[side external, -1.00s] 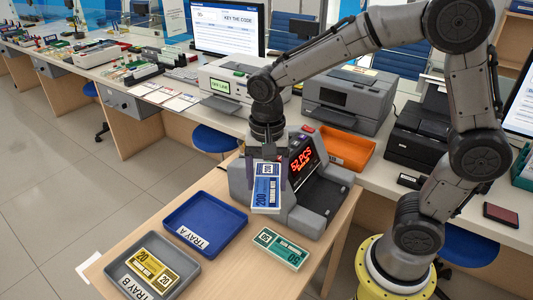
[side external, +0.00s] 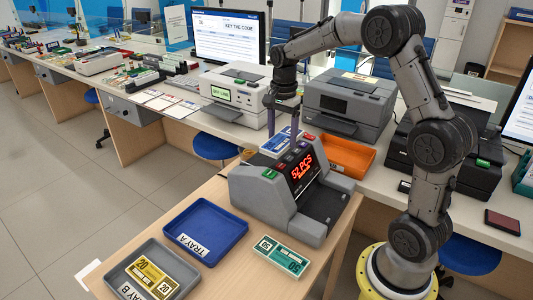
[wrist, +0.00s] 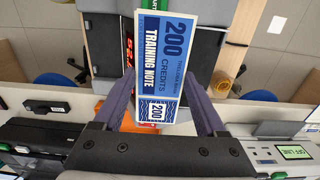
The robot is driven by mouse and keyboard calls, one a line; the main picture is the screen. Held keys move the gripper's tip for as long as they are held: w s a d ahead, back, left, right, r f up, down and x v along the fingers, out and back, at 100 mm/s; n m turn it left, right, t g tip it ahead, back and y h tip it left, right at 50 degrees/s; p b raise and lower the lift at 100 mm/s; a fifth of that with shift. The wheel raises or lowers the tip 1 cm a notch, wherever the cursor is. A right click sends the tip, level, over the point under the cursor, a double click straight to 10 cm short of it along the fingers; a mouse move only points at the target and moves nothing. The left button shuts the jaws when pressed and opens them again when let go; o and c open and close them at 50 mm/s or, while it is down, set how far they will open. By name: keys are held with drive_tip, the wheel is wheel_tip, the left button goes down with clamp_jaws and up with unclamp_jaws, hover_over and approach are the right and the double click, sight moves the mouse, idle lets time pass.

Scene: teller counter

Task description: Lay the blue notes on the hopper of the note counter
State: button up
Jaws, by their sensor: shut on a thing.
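My gripper (side external: 285,128) is shut on the blue notes (side external: 279,142), a banded bundle marked 200. In the side view they are held at the far upper side of the grey note counter (side external: 257,203), partly hidden behind its top panel. In the wrist view the blue notes (wrist: 168,55) lie between the two purple fingers (wrist: 160,93), with the counter (wrist: 103,28) beneath them. The hopper is hard to make out, and I cannot tell whether the notes touch it. The counter's red display (side external: 303,171) reads 52 PCS.
On the wooden table are blue Tray A (side external: 238,228), grey Tray B (side external: 190,264) with yellow notes (side external: 155,277), and loose green notes (side external: 280,254). Behind the counter stand an orange tray (side external: 347,153), a grey printer (side external: 350,102) and a white machine (side external: 232,95).

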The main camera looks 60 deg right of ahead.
hover_over(266, 160)
wheel_tip(266, 160, down, 7)
drive_tip(key=shift+s+f, duration=0.1)
drive_tip(key=shift+s, duration=0.05)
drive_tip(key=shift+f, duration=1.55)
drive_tip(key=shift+f, duration=0.1)
